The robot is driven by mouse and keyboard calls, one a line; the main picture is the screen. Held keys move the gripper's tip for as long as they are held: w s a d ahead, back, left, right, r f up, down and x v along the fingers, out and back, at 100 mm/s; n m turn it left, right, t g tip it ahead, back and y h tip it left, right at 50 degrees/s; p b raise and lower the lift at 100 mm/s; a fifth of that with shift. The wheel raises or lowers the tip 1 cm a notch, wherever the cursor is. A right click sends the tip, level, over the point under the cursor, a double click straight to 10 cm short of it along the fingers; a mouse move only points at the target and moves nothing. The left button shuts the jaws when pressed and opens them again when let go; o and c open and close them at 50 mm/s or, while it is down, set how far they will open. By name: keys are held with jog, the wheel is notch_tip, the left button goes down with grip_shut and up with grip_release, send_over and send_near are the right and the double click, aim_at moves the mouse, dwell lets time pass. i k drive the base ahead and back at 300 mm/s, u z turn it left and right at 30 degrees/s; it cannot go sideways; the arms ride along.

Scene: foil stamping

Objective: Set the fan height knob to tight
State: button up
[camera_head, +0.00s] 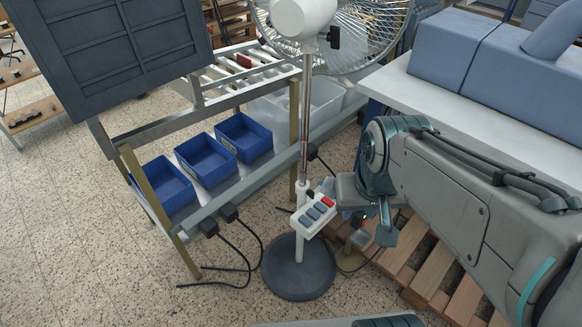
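The standing fan has a wire cage (375,40) and white motor housing (298,18) at the top, a thin metal pole (306,120) and a round dark base (299,268). A white collar (302,188) sits on the pole, just above a white control box (313,215) with one red and several blue-grey buttons. A small dark part (311,194) at the collar's right may be the height knob; its setting is too small to read. My gripper (352,200) is right of the collar, close to it. Its fingertips are unclear, and contact with the knob cannot be told.
A metal rack with several blue bins (243,137) stands left of the pole. A wooden pallet (432,268) lies right of the base, under my arm. A white table (440,105) is behind. Floor at front left is clear.

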aim_at(310, 194)
jog(key=u, duration=1.45)
jog(key=i, duration=0.6)
jog(key=z, duration=2.9)
